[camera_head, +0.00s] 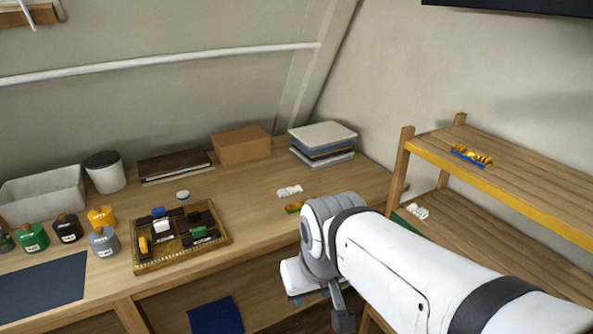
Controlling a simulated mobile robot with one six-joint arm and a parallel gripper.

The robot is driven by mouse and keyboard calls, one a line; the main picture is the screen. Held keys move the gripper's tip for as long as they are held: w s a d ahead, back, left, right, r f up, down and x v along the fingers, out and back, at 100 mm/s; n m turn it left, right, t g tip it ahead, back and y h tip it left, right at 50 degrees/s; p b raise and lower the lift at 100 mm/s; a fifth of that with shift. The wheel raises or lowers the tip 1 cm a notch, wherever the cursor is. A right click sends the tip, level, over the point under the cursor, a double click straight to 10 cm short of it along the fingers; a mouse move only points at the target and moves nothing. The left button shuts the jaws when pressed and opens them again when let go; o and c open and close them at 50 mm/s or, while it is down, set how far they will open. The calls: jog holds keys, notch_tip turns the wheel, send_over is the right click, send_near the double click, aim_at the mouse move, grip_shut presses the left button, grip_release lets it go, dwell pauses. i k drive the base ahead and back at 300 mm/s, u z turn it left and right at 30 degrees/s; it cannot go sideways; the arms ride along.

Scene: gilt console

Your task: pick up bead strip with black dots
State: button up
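Several small bead-like strips are in view, and black dots cannot be made out on any of them. A white strip (289,190) lies on the wooden table. A yellow strip (293,208) lies just in front of it, close to my arm's outline. A yellow strip with a blue base (471,156) lies on the upper shelf at right. Another white strip (417,211) lies on the lower shelf. My gripper (322,297) points downward at the table's front edge, below my white arm. Its fingers are mostly hidden, and whether it is open or shut does not show.
A wooden shelf rack (515,204) stands at right.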

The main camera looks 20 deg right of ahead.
aim_at(289, 190)
jog(key=z, duration=0.3)
jog(key=i, duration=1.6)
jog(key=u, duration=0.8)
